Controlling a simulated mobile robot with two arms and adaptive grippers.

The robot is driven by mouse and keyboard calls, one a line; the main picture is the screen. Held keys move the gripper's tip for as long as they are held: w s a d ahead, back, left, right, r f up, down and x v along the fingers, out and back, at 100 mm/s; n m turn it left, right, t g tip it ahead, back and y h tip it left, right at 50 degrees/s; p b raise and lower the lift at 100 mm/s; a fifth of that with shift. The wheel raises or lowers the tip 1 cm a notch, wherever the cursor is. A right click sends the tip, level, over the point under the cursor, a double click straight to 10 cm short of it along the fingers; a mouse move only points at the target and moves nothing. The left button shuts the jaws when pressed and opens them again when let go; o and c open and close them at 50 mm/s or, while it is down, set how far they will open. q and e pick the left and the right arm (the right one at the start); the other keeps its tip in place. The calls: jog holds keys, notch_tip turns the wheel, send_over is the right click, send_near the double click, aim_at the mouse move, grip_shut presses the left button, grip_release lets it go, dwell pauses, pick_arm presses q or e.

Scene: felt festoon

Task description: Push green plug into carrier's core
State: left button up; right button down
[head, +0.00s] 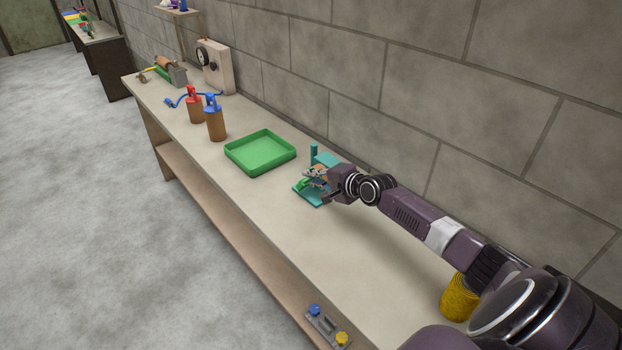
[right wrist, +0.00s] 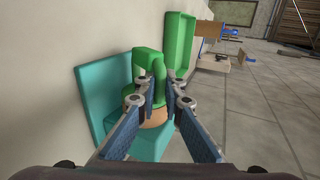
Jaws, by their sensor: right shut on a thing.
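The teal carrier (head: 314,155) stands on the long bench, with an upright back and a flat base; it also shows in the right wrist view (right wrist: 95,105). A tan round core (right wrist: 154,118) sits in it. My right gripper (right wrist: 161,92) is over the carrier, shut on the green plug (right wrist: 159,78), which stands upright just above the core. The fingers hide the plug's lower end, so I cannot tell how deep it sits. The right gripper also shows in the head view (head: 317,184). My left gripper is not in view.
An empty green tray (head: 260,168) lies beside the carrier. Beyond it stand a red-topped bottle (head: 194,107), a blue-topped bottle (head: 214,122) and a gauge box (head: 219,68). A yellow coil (head: 457,298) is near my arm. A stone wall (head: 390,80) runs behind the bench.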

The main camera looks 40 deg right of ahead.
jog(key=c, duration=2)
grip_release()
jog(key=shift+o, duration=0.2)
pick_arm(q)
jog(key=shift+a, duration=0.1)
pick_arm(e)
jog(key=shift+s, duration=0.1)
jog(key=v, duration=0.7)
jog(key=shift+s+r, duration=0.25)
jog(key=shift+s, duration=0.15)
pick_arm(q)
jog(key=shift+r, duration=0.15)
